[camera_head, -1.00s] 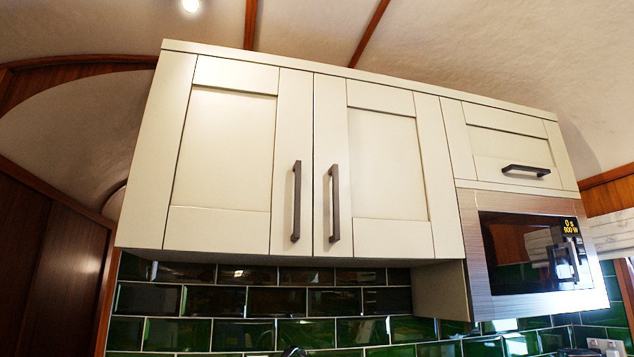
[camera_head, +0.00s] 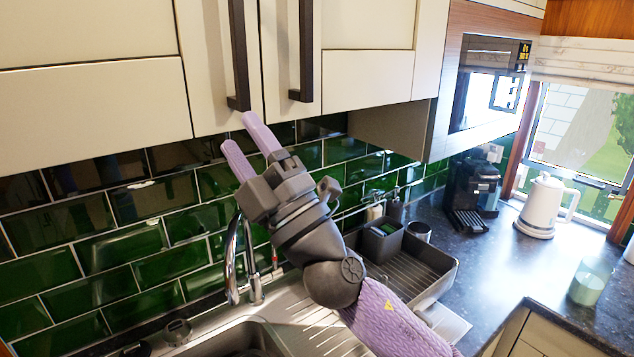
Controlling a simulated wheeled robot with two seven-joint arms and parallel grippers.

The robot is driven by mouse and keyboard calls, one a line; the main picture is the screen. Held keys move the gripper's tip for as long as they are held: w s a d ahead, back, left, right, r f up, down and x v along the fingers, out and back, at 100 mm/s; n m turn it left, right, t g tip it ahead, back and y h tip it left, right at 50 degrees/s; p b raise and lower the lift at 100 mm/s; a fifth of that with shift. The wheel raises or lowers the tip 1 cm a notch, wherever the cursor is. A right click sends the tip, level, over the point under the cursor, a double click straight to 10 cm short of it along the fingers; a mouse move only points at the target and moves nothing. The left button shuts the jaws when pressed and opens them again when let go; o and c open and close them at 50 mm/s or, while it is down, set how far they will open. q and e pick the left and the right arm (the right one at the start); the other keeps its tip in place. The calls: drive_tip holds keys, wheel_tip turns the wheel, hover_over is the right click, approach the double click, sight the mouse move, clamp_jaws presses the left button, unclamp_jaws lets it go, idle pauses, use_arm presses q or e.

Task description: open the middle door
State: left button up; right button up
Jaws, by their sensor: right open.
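The middle door (camera_head: 368,75) is a cream cabinet door at the top of the head view, right of the seam between the paired doors. It is shut, and its upper part is out of frame. Its dark vertical handle (camera_head: 306,55) runs along its left edge. The left door (camera_head: 90,105) is shut too, with a matching handle (camera_head: 238,55) by the seam. My right gripper (camera_head: 240,131) is open and empty, with its two lilac fingers pointing up and left. Its fingertips are just below the left door's handle in the picture, apart from the middle door's handle. My left gripper is not in view.
A microwave (camera_head: 480,85) is right of the doors. Green tiles (camera_head: 130,220) cover the wall below. Under my arm are a tap (camera_head: 232,255), a sink (camera_head: 235,340) and a drying rack (camera_head: 440,265). A coffee machine (camera_head: 473,190) and white kettle (camera_head: 541,205) stand on the counter.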

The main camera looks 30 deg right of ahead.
drive_tip(key=s+a+r+n+g+y, duration=0.15)
drive_tip(key=r+n+g+y, duration=0.35)
drive_tip(key=n, duration=0.6)
drive_tip(key=a+r+n+g+y, duration=0.35)
drive_tip(key=n+g, duration=0.35)
drive_tip(key=n, duration=0.3)
drive_tip(key=d+r+m+t+h, duration=0.1)
drive_tip(key=d+r+t+h, duration=0.15)
drive_tip(key=d+h, duration=0.3)
drive_tip(key=w+d+r+m+t+h, duration=0.1)
drive_tip(key=d+r+m+h, duration=0.15)
drive_tip(key=d+h, duration=0.35)
drive_tip(key=d+r+m+t+h, duration=0.1)
drive_tip(key=d+r+t+h, duration=0.1)
drive_tip(key=d+r+h, duration=0.4)
drive_tip(key=w+f+y+p, duration=0.1)
drive_tip(key=w+p, duration=0.3)
drive_tip(key=w, duration=0.5)
drive_tip(key=shift+w+a+f+p, duration=0.3)
drive_tip(key=shift+w+f+p, duration=0.05)
drive_tip(key=shift+f, duration=0.4)
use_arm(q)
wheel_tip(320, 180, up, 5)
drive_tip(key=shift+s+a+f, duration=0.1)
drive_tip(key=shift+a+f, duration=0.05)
use_arm(e)
clamp_jaws()
drive_tip(key=shift+s, duration=0.1)
